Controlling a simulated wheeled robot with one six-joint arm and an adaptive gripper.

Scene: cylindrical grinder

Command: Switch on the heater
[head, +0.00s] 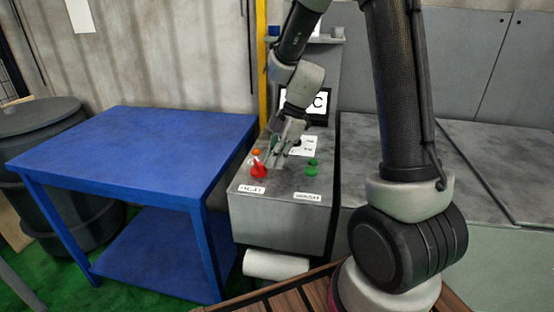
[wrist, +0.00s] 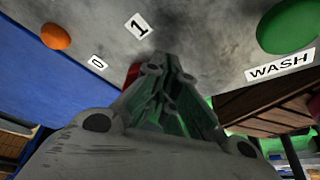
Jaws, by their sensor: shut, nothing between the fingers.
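A grey control box (head: 285,215) stands at the centre of the head view. On its top left is a red knob (head: 258,170), with an orange button (head: 256,152) just behind it. A green control (head: 311,166) is on the right. My gripper (head: 270,164) is shut and empty, pointing down close to the right of the red knob. In the wrist view the red knob (wrist: 131,74) is mostly hidden behind my fingers (wrist: 163,66); I cannot tell whether they touch. Labels "0" (wrist: 97,62) and "1" (wrist: 137,25) are beside it. No heater label is readable.
A blue table (head: 120,145) stands left of the box, with a dark barrel (head: 45,125) beyond it. A screen (head: 318,103) is behind the box. A green button (wrist: 288,24) has a "WASH" label (wrist: 280,66). Grey machine covers (head: 390,145) lie right.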

